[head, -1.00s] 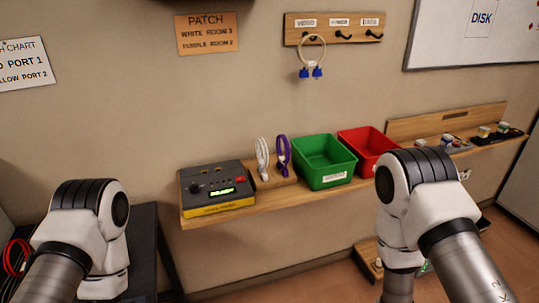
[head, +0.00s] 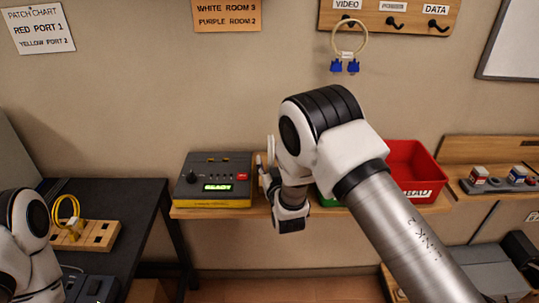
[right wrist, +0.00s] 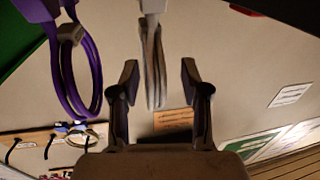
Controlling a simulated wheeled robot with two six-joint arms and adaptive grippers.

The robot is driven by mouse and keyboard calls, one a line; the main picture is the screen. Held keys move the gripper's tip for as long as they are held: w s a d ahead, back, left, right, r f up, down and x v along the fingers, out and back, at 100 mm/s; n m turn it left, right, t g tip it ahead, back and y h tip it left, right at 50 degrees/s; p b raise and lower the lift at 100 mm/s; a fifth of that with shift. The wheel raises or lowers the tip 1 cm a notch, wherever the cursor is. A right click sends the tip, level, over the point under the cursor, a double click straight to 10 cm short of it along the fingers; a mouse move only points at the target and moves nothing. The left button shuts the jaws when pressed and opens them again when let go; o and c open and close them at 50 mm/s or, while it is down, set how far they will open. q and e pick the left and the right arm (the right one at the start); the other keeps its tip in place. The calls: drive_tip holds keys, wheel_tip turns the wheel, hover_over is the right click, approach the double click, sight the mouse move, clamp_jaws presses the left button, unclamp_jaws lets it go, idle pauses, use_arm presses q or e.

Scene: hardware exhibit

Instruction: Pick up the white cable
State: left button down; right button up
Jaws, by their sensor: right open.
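The white cable (right wrist: 154,60) hangs in a narrow loop from its white plug in the right wrist view. My right gripper (right wrist: 160,78) is open, with one finger on each side of the loop and gaps showing between them. The purple cable (right wrist: 75,70) is beside it, at the left of that view. In the head view my right arm hides most of the cable spot on the wooden shelf. My left gripper is outside the frames; only part of the left arm shows at the lower left.
On the shelf stand a grey-and-yellow device (head: 215,183) and a red bin (head: 412,168); a green bin is mostly hidden behind my arm. A black table (head: 135,215) at left bears a yellow cable (head: 66,208) on a wooden block. A looped cable (head: 350,45) hangs from the wall hooks.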

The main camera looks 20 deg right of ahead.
drive_tip(key=shift+s+d, duration=0.1)
drive_tip(key=shift+d, duration=0.1)
drive_tip(key=shift+s+r, duration=0.1)
drive_tip(key=shift+s, duration=0.05)
drive_tip(key=c, duration=0.5)
clamp_jaws()
drive_tip(key=shift+a, duration=0.1)
drive_tip(key=shift+r, duration=0.1)
